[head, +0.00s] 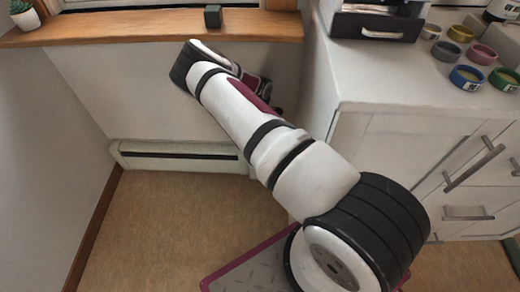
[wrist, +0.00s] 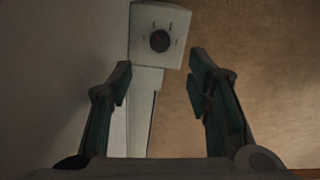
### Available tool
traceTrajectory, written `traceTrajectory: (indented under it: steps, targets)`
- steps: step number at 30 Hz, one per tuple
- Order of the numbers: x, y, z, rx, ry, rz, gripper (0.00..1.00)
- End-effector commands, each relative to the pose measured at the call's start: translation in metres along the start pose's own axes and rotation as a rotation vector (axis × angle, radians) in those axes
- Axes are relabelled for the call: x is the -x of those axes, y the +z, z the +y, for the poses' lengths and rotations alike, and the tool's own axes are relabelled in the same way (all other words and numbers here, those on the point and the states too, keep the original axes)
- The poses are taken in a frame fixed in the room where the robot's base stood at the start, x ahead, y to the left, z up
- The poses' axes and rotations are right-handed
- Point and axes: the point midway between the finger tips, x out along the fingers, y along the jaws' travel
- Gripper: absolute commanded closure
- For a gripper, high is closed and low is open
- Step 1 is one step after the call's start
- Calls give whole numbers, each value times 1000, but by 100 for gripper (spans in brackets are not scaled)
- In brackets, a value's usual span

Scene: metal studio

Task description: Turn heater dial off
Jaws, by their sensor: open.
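The heater (head: 180,156) is a long white baseboard unit low along the wall below the window sill in the head view. In the wrist view its end shows a pale control box (wrist: 145,18) with a round dark dial (wrist: 159,41) and small marks around it. My gripper (wrist: 158,75) is open and empty in the wrist view. Its two fingers point toward the box, with the dial beyond the fingertips and between them, apart from both. In the head view my arm hides the dial and most of my gripper.
A wooden window sill (head: 150,27) above holds a small dark cube (head: 212,16) and a potted plant (head: 24,14). A white cabinet (head: 400,135) with metal handles stands at the right, with several colored rings on top. The brown floor (head: 165,225) in front of the heater is clear.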

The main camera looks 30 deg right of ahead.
Motion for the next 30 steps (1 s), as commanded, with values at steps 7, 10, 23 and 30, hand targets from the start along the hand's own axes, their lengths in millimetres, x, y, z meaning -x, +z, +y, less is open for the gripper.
traceTrajectory:
  steps: [7, 10, 23, 30]
  targets:
    - [-54, 1, 0, -1, 0, -1, 54]
    - [-72, 1, 0, 0, 0, -2, 54]
    - [-102, 0, 1, 0, 2, 0, 54]
    - [-102, 0, 1, 0, 2, 0, 61]
